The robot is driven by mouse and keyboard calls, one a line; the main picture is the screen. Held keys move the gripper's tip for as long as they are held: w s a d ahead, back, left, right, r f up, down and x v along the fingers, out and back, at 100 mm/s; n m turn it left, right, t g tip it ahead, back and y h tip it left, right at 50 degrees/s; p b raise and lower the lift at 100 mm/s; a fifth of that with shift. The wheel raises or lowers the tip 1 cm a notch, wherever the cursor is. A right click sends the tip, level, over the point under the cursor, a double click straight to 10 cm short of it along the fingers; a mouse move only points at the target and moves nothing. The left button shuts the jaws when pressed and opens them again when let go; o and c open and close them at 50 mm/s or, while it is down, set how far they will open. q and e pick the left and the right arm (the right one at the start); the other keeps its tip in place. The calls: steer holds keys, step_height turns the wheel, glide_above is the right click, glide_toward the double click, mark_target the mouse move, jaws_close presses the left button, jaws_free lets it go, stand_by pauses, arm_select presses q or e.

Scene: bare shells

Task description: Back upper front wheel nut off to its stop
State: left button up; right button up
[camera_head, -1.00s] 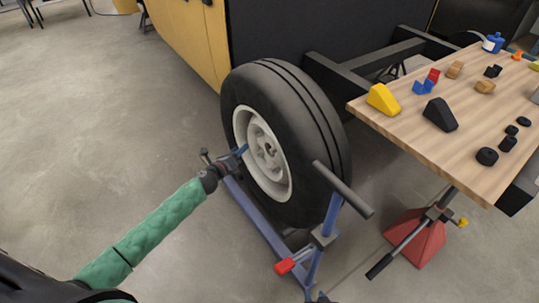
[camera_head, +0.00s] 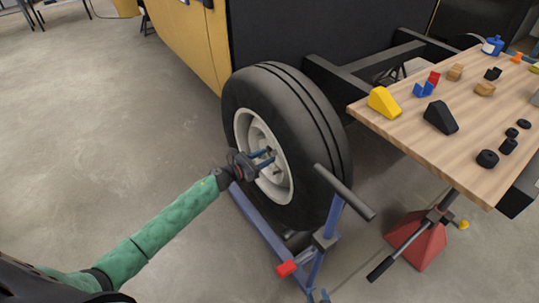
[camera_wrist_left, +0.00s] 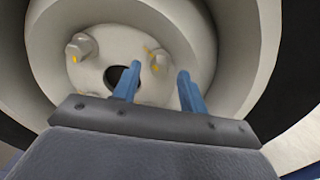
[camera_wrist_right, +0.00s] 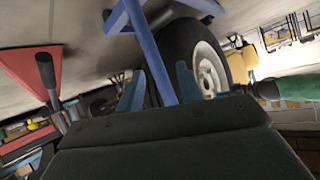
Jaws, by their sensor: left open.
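The wheel (camera_head: 303,125) stands on the blue wheel dolly, its pale rim (camera_head: 284,186) facing left. My left gripper (camera_head: 269,160) reaches into the rim from the left. In the left wrist view its two blue fingers (camera_wrist_left: 159,82) are apart, pointing at the hub face. One wheel nut (camera_wrist_left: 157,60) with yellow marks shows just beyond and between the fingertips; I cannot tell if they touch it. Another nut (camera_wrist_left: 82,47) sits further left, beside the dark centre hole (camera_wrist_left: 120,77). My right gripper (camera_wrist_right: 160,85) is open, its fingers apart; it is out of the head view.
The blue dolly (camera_head: 262,222) has a dark handle bar (camera_head: 343,192) and a red pedal (camera_head: 286,268). A wooden table (camera_head: 460,145) with blocks stands right, near a red jack stand (camera_head: 420,245). The right wrist view shows a blue post (camera_wrist_right: 150,45).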

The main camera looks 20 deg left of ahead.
mark_target(275, 153)
arm_select(q)
steer(key=shift+x, duration=1.35)
arm_select(e)
steer(key=shift+s+f+g, duration=0.4)
steer(key=shift+s+f, duration=0.05)
steer(key=shift+f, duration=0.2)
arm_select(q)
jaws_close()
arm_select(e)
steer(key=shift+w+r, duration=0.1)
steer(key=s+d+f+g+p, duration=0.1)
steer(key=s+f+g, duration=0.2)
steer(key=s+f, duration=0.5)
arm_select(q)
steer(key=n+p, duration=0.3)
steer(key=n, duration=0.5)
steer(key=n+p, duration=0.3)
steer(key=n, duration=0.5)
steer(key=n+p, duration=0.3)
steer(key=n, duration=0.5)
steer(key=shift+w+a+f+n, duration=0.2)
steer(key=shift+a+f+n, duration=0.1)
steer(key=shift+f+n, duration=0.1)
arm_select(e)
step_height(275, 153, up, 17)
steer(key=w+g, duration=0.1)
steer(key=w, duration=0.1)
steer(key=shift+a+g+h, duration=0.15)
steer(key=shift+g+h, duration=0.15)
